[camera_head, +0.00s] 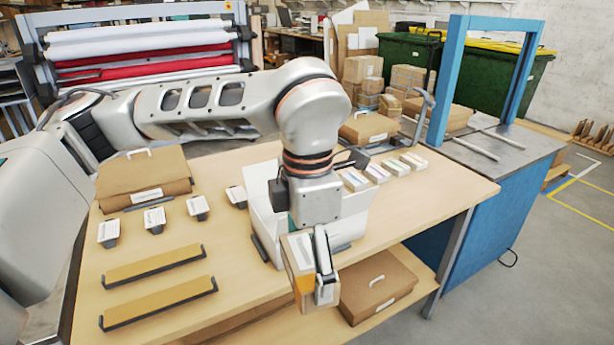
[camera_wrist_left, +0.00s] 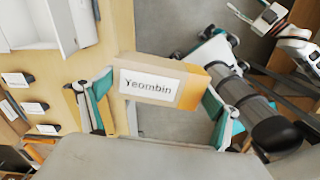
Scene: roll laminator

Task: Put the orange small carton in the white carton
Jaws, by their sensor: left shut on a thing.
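The orange small carton (camera_head: 301,252) is a small box with a white label and an orange end. In the left wrist view the carton (camera_wrist_left: 160,80) shows a label reading "Yeombin". My left gripper (camera_head: 313,278) is shut on it and holds it in front of the white carton, near the table's front edge. The white carton (camera_head: 265,222) stands open on the table, partly hidden behind my left arm. It also shows at the top left of the left wrist view (camera_wrist_left: 40,28), apart from the held box. My right gripper cannot be made out.
Several small labelled boxes (camera_head: 378,173) stand in a row right of the white carton. Brown cartons (camera_head: 144,175) and two yellow-brown strips (camera_head: 157,265) lie at left, near several small label holders (camera_head: 154,218). Another brown carton (camera_head: 377,285) sits on the lower shelf.

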